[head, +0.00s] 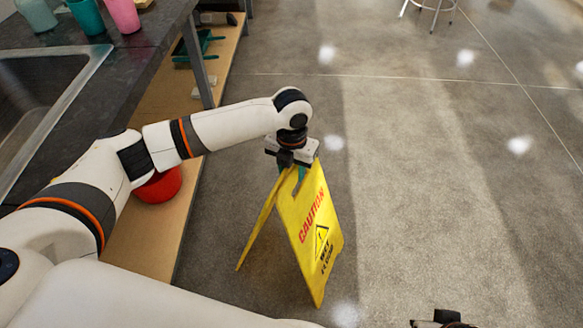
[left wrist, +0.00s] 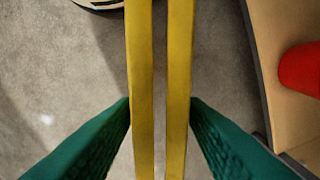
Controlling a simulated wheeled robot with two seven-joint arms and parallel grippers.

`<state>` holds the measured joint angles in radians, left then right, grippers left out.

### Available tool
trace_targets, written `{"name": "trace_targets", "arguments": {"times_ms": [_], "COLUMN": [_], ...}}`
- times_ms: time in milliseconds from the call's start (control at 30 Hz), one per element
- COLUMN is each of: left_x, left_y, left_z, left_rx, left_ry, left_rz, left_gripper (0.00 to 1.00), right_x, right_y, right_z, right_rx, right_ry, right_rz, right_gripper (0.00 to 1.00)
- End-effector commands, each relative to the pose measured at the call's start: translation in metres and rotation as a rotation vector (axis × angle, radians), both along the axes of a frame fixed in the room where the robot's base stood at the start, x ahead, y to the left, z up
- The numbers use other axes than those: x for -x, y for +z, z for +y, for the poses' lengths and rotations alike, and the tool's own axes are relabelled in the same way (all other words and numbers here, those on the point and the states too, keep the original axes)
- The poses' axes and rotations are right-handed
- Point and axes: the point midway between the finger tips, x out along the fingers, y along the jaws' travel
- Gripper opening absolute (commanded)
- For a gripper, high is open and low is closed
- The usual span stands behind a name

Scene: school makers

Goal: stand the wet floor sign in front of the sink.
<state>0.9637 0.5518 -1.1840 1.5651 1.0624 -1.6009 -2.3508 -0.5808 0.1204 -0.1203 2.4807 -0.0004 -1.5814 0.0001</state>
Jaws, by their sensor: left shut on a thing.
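The yellow wet floor sign (head: 315,232) is upright with its two panels spread in an A shape, on or just above the floor; I cannot tell if its feet touch. My left gripper (head: 291,168) is shut on its top edge. In the left wrist view the green fingers of my left gripper (left wrist: 160,105) flank the two yellow panels of the sign (left wrist: 142,60). The sink (head: 40,88) is set in the dark counter at the upper left. A dark part at the bottom edge seems to be my right gripper (head: 440,319), mostly cut off.
A wooden lower shelf (head: 146,232) runs under the counter (head: 133,45), left of the sign. A red round object (head: 160,186) sits on it, and also shows in the left wrist view (left wrist: 301,68). Cups stand on the counter. Concrete floor (head: 430,170) to the right is clear; a stool (head: 432,8) stands far back.

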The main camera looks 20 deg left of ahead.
Motion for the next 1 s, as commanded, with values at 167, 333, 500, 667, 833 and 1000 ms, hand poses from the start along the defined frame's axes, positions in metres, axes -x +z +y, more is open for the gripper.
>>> {"name": "trace_targets", "arguments": {"times_ms": [167,333,500,667,833,1000], "left_x": [0.0,0.0,0.0,-0.001,-0.001,-0.001], "left_y": [-0.001,-0.001,-0.001,0.01,0.043,0.077], "left_z": [0.0,0.0,0.0,0.0,0.0,0.0], "left_rx": [0.0,0.0,0.0,0.0,0.002,0.0], "left_ry": [0.0,0.0,0.0,0.0,0.0,0.0], "left_rz": [0.0,0.0,0.0,-0.002,-0.004,-0.002], "left_gripper": [0.46,0.61,0.61,0.61,0.61,0.61], "right_x": [0.0,0.0,0.0,0.0,-0.003,-0.012], "right_y": [0.0,0.0,0.0,0.003,0.011,-0.022], "right_z": [0.0,0.0,0.0,0.0,0.0,0.002], "right_rx": [0.0,0.0,0.0,0.0,-0.001,-0.001], "right_ry": [0.0,0.0,0.0,0.0,0.0,0.001], "right_rz": [0.0,0.0,-0.001,0.0,-0.004,0.019], "right_gripper": [0.0,0.0,0.0,0.0,0.0,0.0]}}
